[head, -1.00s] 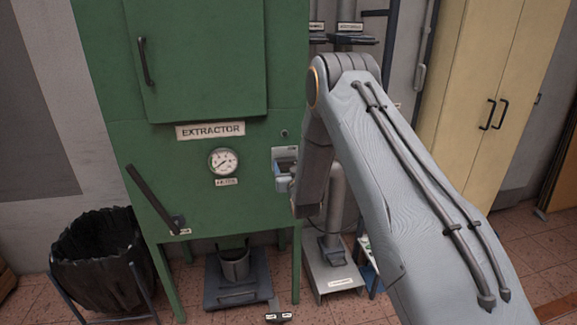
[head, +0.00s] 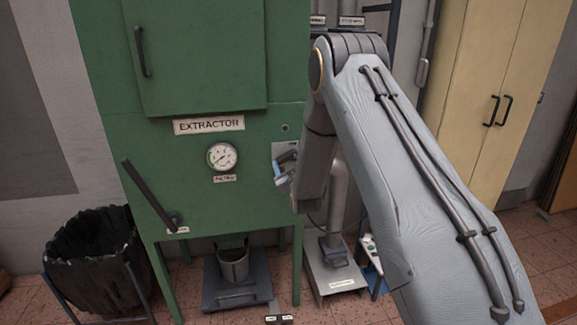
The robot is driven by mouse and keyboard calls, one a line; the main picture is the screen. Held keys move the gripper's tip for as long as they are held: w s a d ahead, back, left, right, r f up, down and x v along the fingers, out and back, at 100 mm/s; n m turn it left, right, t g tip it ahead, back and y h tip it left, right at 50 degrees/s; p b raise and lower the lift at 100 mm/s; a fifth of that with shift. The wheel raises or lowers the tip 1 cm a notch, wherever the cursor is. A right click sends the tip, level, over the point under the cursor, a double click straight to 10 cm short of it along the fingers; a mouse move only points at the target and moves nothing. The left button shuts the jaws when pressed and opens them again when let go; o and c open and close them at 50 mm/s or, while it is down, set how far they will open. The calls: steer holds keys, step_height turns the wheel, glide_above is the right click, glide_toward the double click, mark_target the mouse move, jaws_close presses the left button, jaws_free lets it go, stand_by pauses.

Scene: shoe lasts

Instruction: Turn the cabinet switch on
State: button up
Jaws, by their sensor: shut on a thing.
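The green extractor cabinet (head: 200,200) fills the left and middle of the head view. The switch (head: 283,150), on a pale grey plate, is at the cabinet's right edge, right of the gauge, and is partly covered by my gripper and arm. My gripper (head: 283,171) is at this plate, tilted, and shut on the switch. The fingertips and the switch's moving part are small and partly hidden, so I cannot tell the switch's position.
A round gauge (head: 222,156) and a dark lever (head: 150,193) are on the cabinet front. A black-lined bin (head: 92,250) stands at left. A grey pedestal (head: 335,275) stands close below my arm. A yellow cupboard (head: 480,90) is at right.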

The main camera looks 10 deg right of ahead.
steer(key=n+b, duration=0.4)
steer(key=n, duration=0.2)
steer(key=shift+a+f, duration=0.1)
steer(key=shift+f, duration=0.05)
steer(key=n+b, duration=0.3)
steer(key=n, duration=0.3)
steer(key=shift+n, duration=0.3)
steer(key=o, duration=1)
steer(key=shift+o, duration=0.2)
steer(key=s+b, duration=0.1)
steer(key=s, duration=0.7)
steer(key=shift+b, duration=0.35)
